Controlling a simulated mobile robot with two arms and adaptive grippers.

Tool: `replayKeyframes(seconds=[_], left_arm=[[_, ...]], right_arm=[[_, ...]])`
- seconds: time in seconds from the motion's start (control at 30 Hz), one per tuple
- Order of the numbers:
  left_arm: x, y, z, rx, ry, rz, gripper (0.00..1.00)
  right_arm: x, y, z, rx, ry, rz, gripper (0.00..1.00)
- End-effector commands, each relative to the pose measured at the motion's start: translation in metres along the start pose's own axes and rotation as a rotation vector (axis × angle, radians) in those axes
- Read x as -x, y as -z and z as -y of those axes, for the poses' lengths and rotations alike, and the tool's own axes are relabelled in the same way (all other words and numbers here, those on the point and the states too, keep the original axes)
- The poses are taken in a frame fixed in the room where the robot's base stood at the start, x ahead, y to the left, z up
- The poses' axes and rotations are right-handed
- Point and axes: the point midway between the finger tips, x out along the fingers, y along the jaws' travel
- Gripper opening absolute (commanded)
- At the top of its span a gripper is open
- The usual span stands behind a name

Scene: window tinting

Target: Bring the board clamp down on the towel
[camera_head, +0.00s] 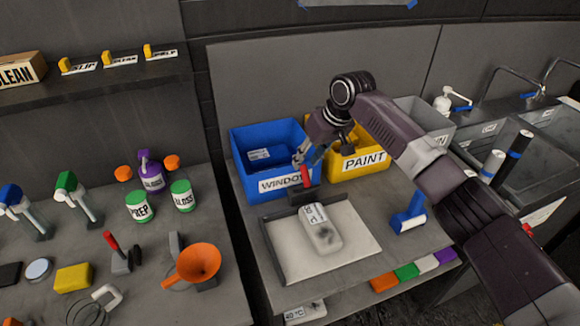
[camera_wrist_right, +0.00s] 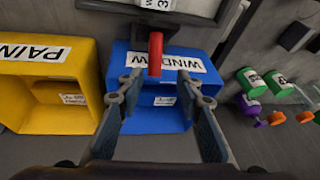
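The board clamp (camera_head: 304,193) has a dark base and an upright red handle (camera_head: 306,176). It stands at the back edge of the pale board (camera_head: 357,252). A folded light-grey towel (camera_head: 322,238) with a dark smudge and a label lies on the board, in front of the clamp. My right gripper (camera_head: 304,158) is just above and behind the handle. In the right wrist view, its fingers (camera_wrist_right: 160,82) are spread apart, and the red handle (camera_wrist_right: 155,54) lies between and just beyond the tips. Whether they touch is unclear. My left gripper is not in view.
The blue WINDOW bin (camera_head: 262,134) and yellow PAINT bin (camera_head: 378,136) stand close behind the board. The left bench holds bottles, an orange funnel (camera_head: 195,262) and a yellow block (camera_head: 73,278).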

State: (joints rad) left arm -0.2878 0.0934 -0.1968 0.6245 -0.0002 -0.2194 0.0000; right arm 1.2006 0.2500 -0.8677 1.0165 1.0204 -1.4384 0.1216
Motion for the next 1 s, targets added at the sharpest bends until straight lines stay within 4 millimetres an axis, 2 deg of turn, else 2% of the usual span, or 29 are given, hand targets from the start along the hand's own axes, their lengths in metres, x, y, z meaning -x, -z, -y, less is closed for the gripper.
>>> replayKeyframes(seconds=[0.13,0.33,0.43,0.57,0.73,0.97,1.0], left_arm=[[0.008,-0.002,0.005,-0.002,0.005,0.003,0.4],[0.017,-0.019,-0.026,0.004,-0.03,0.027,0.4],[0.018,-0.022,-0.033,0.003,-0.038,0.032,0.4],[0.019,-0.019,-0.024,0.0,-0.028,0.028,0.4],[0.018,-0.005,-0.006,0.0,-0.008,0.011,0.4],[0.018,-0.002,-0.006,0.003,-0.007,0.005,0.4],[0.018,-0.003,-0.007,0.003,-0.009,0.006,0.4]], right_arm=[[-0.016,-0.001,-0.001,-0.004,0.0,0.005,0.33],[-0.048,-0.001,-0.001,-0.004,-0.001,0.005,0.33],[-0.059,-0.001,-0.001,-0.004,0.0,0.004,0.33],[-0.069,-0.001,-0.001,-0.003,-0.001,0.003,0.33],[-0.075,-0.001,-0.002,-0.003,-0.002,0.002,0.33],[-0.075,-0.001,-0.002,-0.003,-0.002,0.001,0.33],[-0.075,-0.001,-0.002,-0.003,-0.002,0.001,0.3]])
